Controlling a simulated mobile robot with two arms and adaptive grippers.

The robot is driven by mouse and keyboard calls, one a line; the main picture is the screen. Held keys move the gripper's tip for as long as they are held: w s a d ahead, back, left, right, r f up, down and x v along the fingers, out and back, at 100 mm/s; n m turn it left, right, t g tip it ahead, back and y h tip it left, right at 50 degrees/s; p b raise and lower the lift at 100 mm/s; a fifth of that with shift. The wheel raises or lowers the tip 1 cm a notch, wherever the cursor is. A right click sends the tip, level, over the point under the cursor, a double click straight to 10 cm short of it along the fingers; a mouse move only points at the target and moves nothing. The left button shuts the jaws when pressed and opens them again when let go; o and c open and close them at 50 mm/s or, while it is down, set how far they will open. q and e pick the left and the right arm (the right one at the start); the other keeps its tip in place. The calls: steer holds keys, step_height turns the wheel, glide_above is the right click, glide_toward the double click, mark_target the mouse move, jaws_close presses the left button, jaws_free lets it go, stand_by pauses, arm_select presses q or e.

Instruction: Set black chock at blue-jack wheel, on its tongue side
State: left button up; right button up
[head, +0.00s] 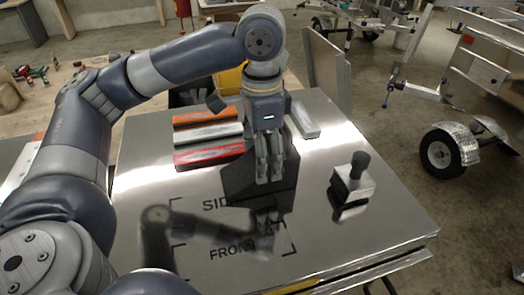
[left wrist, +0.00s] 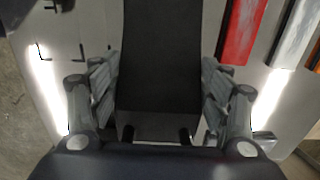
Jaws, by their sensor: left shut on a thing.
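The black chock (head: 240,180) is on or just above the shiny steel tabletop, partly hidden by my left gripper (head: 268,178). In the left wrist view the black chock (left wrist: 160,55) lies between both fingers of my left gripper (left wrist: 160,100), which is shut on it. I cannot tell whether the chock touches the table. At the right, a trailer has a slim upright jack with blue parts (head: 386,103) on its tongue, which points left. Its black-tyred wheel (head: 439,155) stands on the floor under a silver fender. My right gripper is not in view.
On the steel table (head: 400,225) lie red (head: 209,153), silver (head: 209,133) and orange (head: 206,117) bars, a pale block (head: 305,120) and a metal block with a dark knob (head: 352,180). Another trailer wheel (head: 371,33) is at the back. Floor between table and near trailer is clear.

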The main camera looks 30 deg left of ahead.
arm_select(q)
steer(key=shift+d, duration=0.1)
steer(key=o, duration=1.5)
steer(key=shift+f, duration=0.1)
steer(key=shift+o, duration=0.2)
